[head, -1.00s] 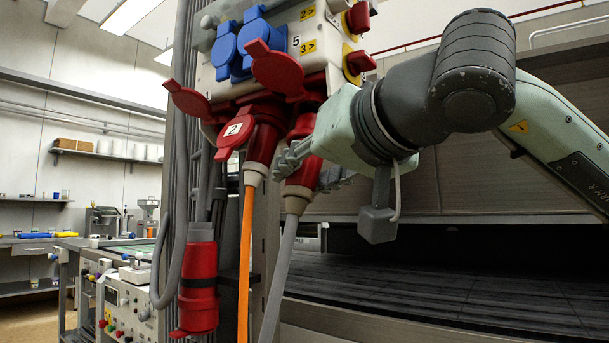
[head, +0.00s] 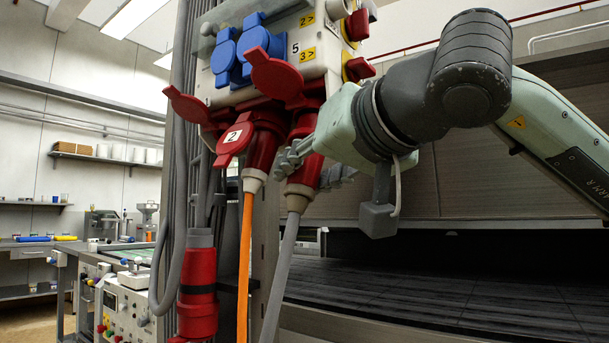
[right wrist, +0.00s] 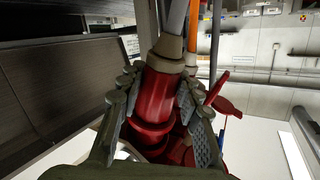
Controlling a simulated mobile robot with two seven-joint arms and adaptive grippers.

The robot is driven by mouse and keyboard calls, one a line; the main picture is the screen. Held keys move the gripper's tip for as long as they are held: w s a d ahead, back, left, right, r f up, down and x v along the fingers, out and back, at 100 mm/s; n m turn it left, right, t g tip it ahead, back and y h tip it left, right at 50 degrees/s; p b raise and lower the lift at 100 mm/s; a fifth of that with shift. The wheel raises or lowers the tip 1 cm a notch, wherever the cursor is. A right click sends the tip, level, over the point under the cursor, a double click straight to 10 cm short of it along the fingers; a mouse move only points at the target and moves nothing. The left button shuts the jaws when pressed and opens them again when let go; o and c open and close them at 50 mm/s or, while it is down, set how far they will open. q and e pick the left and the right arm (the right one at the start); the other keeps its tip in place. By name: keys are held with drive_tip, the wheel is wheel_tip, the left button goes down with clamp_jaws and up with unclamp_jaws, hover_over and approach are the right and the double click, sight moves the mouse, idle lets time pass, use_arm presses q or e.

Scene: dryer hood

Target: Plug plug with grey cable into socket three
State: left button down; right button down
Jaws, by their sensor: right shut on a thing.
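The plug with the grey cable (head: 306,174) is red with a pale collar, and its grey cable (head: 280,270) hangs down. My right gripper (head: 316,166) is shut around the plug's body from the right. The plug stands nearly upright, its upper end at the red socket under the socket box (head: 222,90); I cannot tell how deep it sits. A red lid (head: 272,75) stands open above that socket. In the right wrist view the plug (right wrist: 158,92) lies between both fingers (right wrist: 157,100). My left gripper is out of view.
A red plug with an orange cable (head: 246,225) sits in the socket marked 2, close on the left. A red connector (head: 198,290) hangs lower left beside a grey post. A dark slatted surface (head: 440,295) lies at right.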

drive_tip(key=shift+w+d+r+p, duration=0.15)
drive_tip(key=shift+r+p, duration=0.15)
drive_tip(key=shift+r, duration=0.35)
drive_tip(key=shift+w+d+r, duration=0.1)
drive_tip(key=shift+r, duration=0.2)
drive_tip(key=shift+w+d+r+p, duration=0.15)
drive_tip(key=shift+w+r+p, duration=0.05)
drive_tip(key=shift+r+p, duration=0.45)
drive_tip(key=c, duration=1)
unclamp_jaws()
drive_tip(key=shift+f, duration=0.1)
drive_tip(key=shift+s, duration=0.1)
drive_tip(key=v, duration=1.2)
